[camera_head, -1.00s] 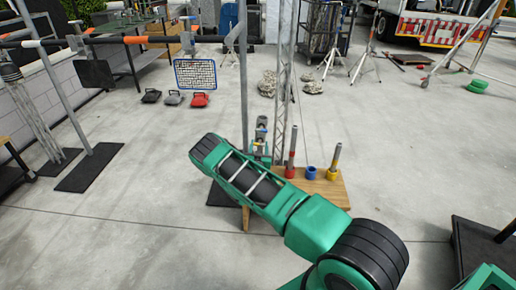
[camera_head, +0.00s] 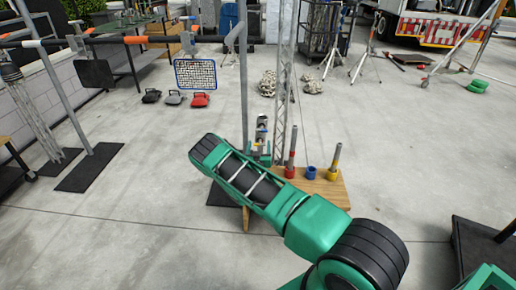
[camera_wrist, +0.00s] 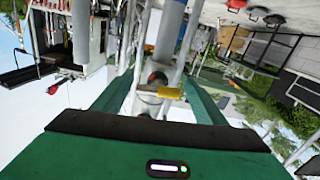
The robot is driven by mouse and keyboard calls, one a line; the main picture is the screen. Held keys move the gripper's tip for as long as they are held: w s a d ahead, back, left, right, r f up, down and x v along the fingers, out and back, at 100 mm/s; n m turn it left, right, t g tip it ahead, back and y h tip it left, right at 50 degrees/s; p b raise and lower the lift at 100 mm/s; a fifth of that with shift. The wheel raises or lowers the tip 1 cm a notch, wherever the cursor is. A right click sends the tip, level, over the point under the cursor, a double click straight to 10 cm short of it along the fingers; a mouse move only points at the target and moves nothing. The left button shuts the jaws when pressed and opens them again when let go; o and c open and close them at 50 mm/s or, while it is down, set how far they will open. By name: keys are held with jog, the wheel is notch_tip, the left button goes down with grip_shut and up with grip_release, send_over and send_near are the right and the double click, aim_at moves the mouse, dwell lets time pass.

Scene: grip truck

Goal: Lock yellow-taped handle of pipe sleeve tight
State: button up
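The yellow-taped handle (camera_wrist: 171,92) shows near the middle of the wrist view, which is upside down. It juts sideways from the grey pipe sleeve fitting (camera_wrist: 152,88) on a grey upright pipe (camera_wrist: 170,30). My gripper (camera_wrist: 160,80) has its two green fingers apart, one on each side of the fitting and handle. I cannot tell whether a finger touches the handle. In the head view my arm reaches to the foot of the upright pipe (camera_head: 243,80), and the wrist hides most of the fitting and the handle.
A small wooden stand (camera_head: 325,190) with red, blue and yellow holders is right of my forearm. A lattice truss (camera_head: 283,80) rises close behind my wrist. A black base plate (camera_head: 218,193) lies under the wrist. Open concrete floor (camera_head: 400,140) spreads to the right.

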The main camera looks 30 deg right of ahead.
jog(key=v, duration=1)
jog(key=shift+s+a, duration=0.25)
